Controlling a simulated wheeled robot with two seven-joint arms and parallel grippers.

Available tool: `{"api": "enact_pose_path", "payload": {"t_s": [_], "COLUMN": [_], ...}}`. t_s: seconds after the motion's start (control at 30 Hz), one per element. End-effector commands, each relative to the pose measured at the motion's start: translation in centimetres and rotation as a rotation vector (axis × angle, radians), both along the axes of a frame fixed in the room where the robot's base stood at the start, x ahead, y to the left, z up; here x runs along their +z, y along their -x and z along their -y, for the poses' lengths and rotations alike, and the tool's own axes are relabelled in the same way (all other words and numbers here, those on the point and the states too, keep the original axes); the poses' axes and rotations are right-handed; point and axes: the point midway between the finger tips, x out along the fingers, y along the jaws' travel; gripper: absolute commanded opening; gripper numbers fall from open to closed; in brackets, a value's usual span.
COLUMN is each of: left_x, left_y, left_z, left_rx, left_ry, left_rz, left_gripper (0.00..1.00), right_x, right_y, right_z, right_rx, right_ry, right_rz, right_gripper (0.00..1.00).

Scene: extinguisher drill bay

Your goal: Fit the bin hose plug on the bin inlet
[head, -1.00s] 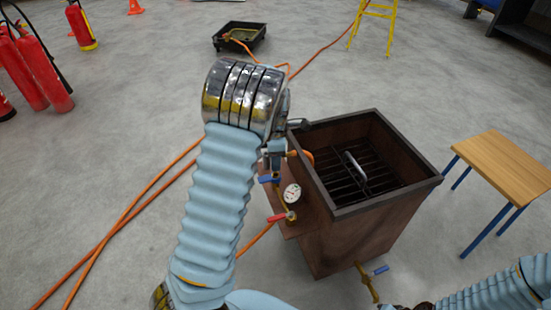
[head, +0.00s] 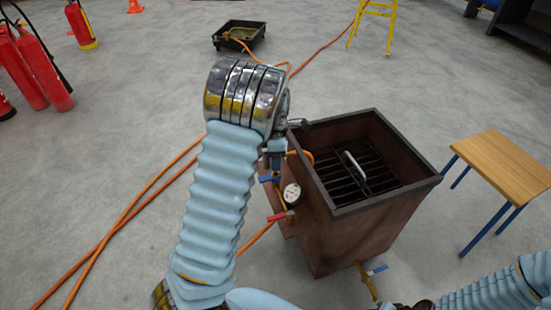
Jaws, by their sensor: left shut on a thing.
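The brown metal bin (head: 345,235) stands right of centre, with an open top and a dark grate inside. On its left side are brass pipework with a round gauge (head: 292,193), a blue-handled valve (head: 269,179) and a red-handled valve (head: 278,217). My left gripper (head: 276,153) is beside the bin's upper left edge, partly hidden behind my wrist. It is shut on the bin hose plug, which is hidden. A short orange hose end (head: 306,155) shows just right of the gripper. The bin inlet is hidden or cannot be picked out. My right arm enters at lower right; its gripper is out of view.
Orange hoses (head: 120,220) run across the floor at left. A wooden-topped table (head: 500,172) stands right of the bin. A black tray (head: 240,36) and a yellow ladder stand (head: 374,22) are at the back. Red extinguishers (head: 42,70) stand at left.

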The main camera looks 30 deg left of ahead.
Motion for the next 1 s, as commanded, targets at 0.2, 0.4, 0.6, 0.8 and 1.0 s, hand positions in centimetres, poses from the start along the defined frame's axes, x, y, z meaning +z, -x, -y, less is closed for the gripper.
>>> {"api": "enact_pose_path", "payload": {"t_s": [0.2, 0.4, 0.6, 0.8, 1.0], "left_x": [-0.5, -1.2, -1.9, -2.4, -2.4], "left_y": [0.0, 0.0, 0.0, 0.0, 0.0], "left_z": [0.0, 0.0, 0.0, 0.0, 0.0], "left_rx": [0.000, 0.000, 0.000, 0.000, 0.000], "left_ry": [0.000, 0.001, 0.001, 0.000, 0.000], "left_rz": [0.000, -0.001, -0.001, 0.000, 0.000], "left_gripper": [0.00, 0.00, 0.00, 0.00, 0.00], "right_x": [-0.3, -0.7, -1.0, -1.2, -1.2], "right_y": [0.0, 0.0, 0.0, 0.0, 0.0], "right_z": [0.0, 0.0, 0.0, 0.0, 0.0], "right_rx": [0.000, 0.000, 0.000, 0.000, 0.000], "right_ry": [0.000, 0.000, 0.000, 0.000, 0.000], "right_rz": [0.000, 0.000, 0.000, 0.000, 0.000], "right_gripper": [0.43, 0.43, 0.43, 0.43, 0.43]}}
